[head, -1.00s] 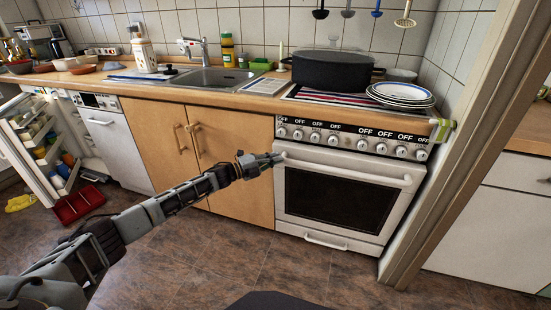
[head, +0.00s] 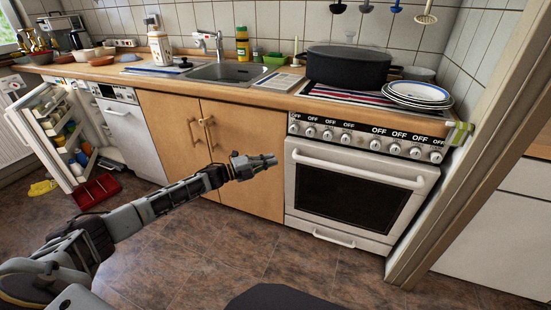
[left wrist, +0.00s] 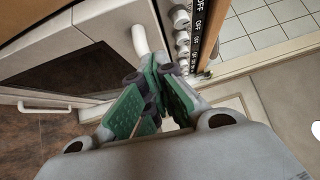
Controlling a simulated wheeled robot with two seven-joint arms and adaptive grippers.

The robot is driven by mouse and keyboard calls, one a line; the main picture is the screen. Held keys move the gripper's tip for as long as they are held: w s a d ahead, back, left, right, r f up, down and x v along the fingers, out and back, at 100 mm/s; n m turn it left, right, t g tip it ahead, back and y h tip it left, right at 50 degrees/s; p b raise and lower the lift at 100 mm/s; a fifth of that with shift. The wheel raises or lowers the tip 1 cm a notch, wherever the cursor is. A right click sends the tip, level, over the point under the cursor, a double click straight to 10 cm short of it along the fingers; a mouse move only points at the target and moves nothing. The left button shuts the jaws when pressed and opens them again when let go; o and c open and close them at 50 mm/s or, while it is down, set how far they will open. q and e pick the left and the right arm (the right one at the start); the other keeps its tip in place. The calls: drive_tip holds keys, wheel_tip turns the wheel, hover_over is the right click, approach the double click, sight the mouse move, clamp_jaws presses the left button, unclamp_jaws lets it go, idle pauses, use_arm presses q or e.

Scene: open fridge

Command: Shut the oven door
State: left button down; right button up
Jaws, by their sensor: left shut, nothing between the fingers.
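The white oven door (head: 296,190) stands upright, flush with the oven front as far as the head view shows. It has a dark window and a white handle bar (head: 358,167) along its top, below the row of knobs. My left gripper (head: 274,159) is shut and empty, just left of the handle's left end in the head view. In the left wrist view the green-padded fingers (left wrist: 165,90) are closed together, with the oven door (left wrist: 110,30) and the handle (left wrist: 140,40) beyond them. Contact with the handle cannot be told. My right gripper is not in view.
A black pot (head: 348,66) and stacked plates (head: 417,94) stand on the stove. The fridge door (head: 45,135) is open at the far left, with a red tray (head: 97,190) on the floor nearby. A wooden door frame (head: 440,170) stands right of the oven.

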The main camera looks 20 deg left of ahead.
use_arm(q)
drive_tip(key=shift+v, duration=1.15)
drive_tip(key=c, duration=2.2)
unclamp_jaws()
